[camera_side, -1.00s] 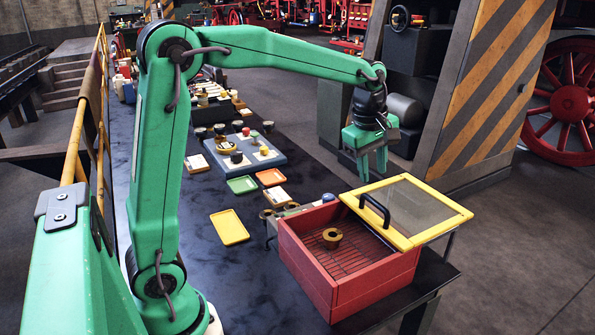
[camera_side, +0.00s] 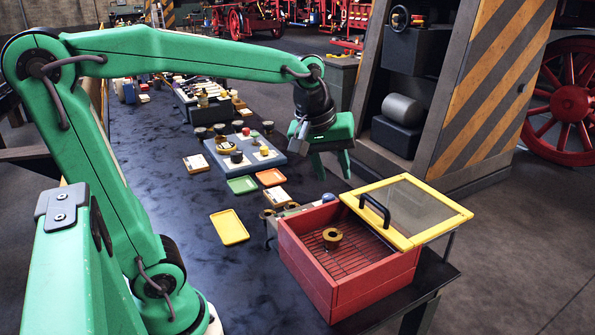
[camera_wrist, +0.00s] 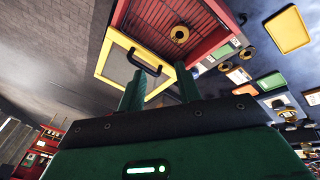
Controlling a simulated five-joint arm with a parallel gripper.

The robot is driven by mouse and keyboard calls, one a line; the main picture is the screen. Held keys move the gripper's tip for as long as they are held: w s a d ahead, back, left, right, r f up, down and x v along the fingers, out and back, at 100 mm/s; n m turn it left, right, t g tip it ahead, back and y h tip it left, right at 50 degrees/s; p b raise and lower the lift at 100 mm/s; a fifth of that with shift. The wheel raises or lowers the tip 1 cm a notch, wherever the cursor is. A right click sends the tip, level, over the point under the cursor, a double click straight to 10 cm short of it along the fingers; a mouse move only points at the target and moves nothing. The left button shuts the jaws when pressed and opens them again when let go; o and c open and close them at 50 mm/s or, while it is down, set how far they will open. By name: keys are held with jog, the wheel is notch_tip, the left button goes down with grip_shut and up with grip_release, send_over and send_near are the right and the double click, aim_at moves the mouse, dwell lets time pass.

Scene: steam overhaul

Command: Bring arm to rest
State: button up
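My green arm reaches over the dark bench. My gripper (camera_side: 332,172) hangs above the bench's far right side, behind the red box, with its fingers pointing down. Its two fingers (camera_wrist: 160,88) stand apart in the wrist view with nothing between them, so it is open and empty. The red box (camera_side: 355,283) stands at the bench's front right corner with a wire rack inside. A brass ring-shaped part (camera_side: 332,237) sits on the rack; it also shows in the wrist view (camera_wrist: 180,33). The yellow-framed glass lid (camera_side: 410,207) with a black handle is open to the right.
A yellow tray (camera_side: 229,228), a green tray (camera_side: 242,185) and an orange tray (camera_side: 270,177) lie on the bench. A blue-grey board (camera_side: 238,157) with several small parts is behind them. A striped pillar (camera_side: 490,80) rises at right. The bench's front left is clear.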

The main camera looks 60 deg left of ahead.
jog(key=s+f+m+t, duration=0.1)
jog(key=s+f+m, duration=0.2)
jog(key=s+m, duration=0.6)
jog(key=shift+s+d+f+m+t, duration=0.2)
jog(key=shift+s+d+m+t, duration=0.2)
jog(key=shift+s, duration=1.15)
